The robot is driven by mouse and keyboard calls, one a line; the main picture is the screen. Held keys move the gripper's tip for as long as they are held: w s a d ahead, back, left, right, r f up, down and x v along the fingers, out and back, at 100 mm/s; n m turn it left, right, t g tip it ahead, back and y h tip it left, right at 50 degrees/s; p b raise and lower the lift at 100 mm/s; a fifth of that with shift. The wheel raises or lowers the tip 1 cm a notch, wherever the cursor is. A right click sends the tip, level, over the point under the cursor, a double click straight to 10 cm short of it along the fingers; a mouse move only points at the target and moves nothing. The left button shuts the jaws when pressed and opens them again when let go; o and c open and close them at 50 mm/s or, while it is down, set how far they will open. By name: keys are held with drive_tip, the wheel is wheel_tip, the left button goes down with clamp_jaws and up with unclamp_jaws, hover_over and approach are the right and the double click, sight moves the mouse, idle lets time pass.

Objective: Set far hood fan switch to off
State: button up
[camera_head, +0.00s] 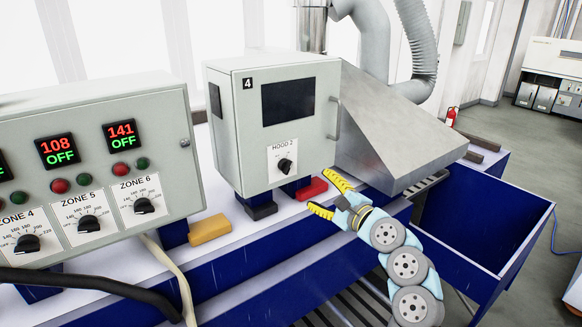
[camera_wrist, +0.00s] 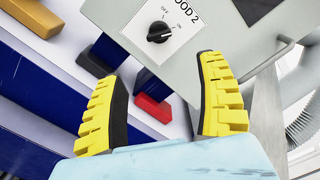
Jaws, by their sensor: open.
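The hood fan switch is a black rotary knob (camera_head: 285,166) on a white label reading HOOD 2, low on the front of a grey control box (camera_head: 228,140) marked 4. In the wrist view the knob (camera_wrist: 158,32) sits below the words OFF and ON; I cannot tell surely which one it points to. My gripper (camera_head: 329,196) has yellow ridged fingers and is open and empty, to the lower right of the knob and apart from it. In the wrist view the gripper (camera_wrist: 160,75) has its fingers spread, with the knob beyond them.
A red block (camera_head: 312,188), a black block (camera_head: 262,211) and a yellow block (camera_head: 209,229) lie on the ledge below the box. A zone panel (camera_head: 95,130) stands at left. The box handle (camera_head: 335,118) and sloped metal hood (camera_head: 400,125) are at right.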

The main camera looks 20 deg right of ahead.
drive_tip(key=p, duration=0.1)
approach(289, 169)
drive_tip(key=w, duration=0.4)
drive_tip(key=shift+a+x, duration=0.2)
drive_tip(key=shift+x, duration=3.35)
drive_tip(key=shift+f, duration=0.1)
drive_tip(key=shift+s+f, duration=0.1)
drive_tip(key=c, duration=1.2)
